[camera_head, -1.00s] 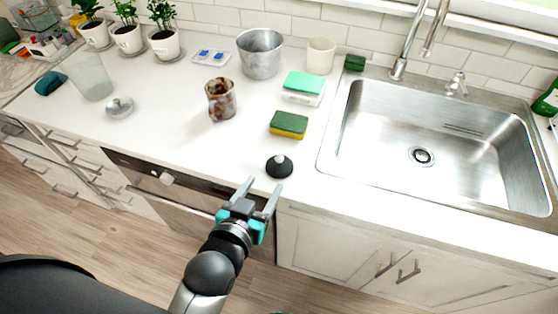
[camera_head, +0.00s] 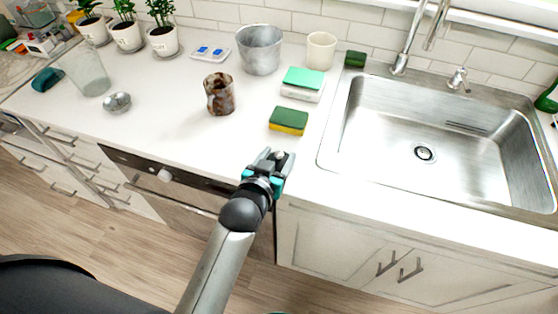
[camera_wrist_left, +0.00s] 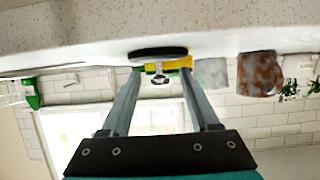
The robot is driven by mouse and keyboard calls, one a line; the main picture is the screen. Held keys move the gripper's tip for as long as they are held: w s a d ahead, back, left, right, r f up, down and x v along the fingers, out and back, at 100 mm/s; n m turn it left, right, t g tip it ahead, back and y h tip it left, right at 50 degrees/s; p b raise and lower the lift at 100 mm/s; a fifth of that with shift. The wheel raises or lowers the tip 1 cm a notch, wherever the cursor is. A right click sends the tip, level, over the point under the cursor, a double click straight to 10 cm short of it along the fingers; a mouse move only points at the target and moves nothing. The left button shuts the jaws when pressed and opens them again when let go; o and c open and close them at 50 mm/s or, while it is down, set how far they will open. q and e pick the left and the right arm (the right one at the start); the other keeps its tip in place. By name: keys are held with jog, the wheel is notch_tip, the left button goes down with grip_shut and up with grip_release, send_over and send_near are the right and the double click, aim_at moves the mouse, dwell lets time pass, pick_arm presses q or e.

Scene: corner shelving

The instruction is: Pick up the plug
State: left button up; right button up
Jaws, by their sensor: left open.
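The plug is a black disc with a small silver knob; in the left wrist view the plug (camera_wrist_left: 158,53) lies on the counter, which shows at the top of that upside-down picture. In the head view it is mostly hidden by my left gripper (camera_head: 277,154), which is at the counter's front edge. In the wrist view my left gripper (camera_wrist_left: 161,72) is open, its two fingers on either side of the knob with gaps between. I cannot tell how far the fingertips reach past the knob. My right gripper is not in view.
A brown mottled mug (camera_head: 219,94) stands to the left. The sink (camera_head: 430,130) is to the right. The front counter left of the gripper is clear.

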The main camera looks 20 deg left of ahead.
aim_at(281, 152)
pick_arm(q)
jog(key=shift+b+x, duration=0.35)
jog(key=shift+x, duration=1.65)
grip_shut()
jog(key=shift+r, duration=0.1)
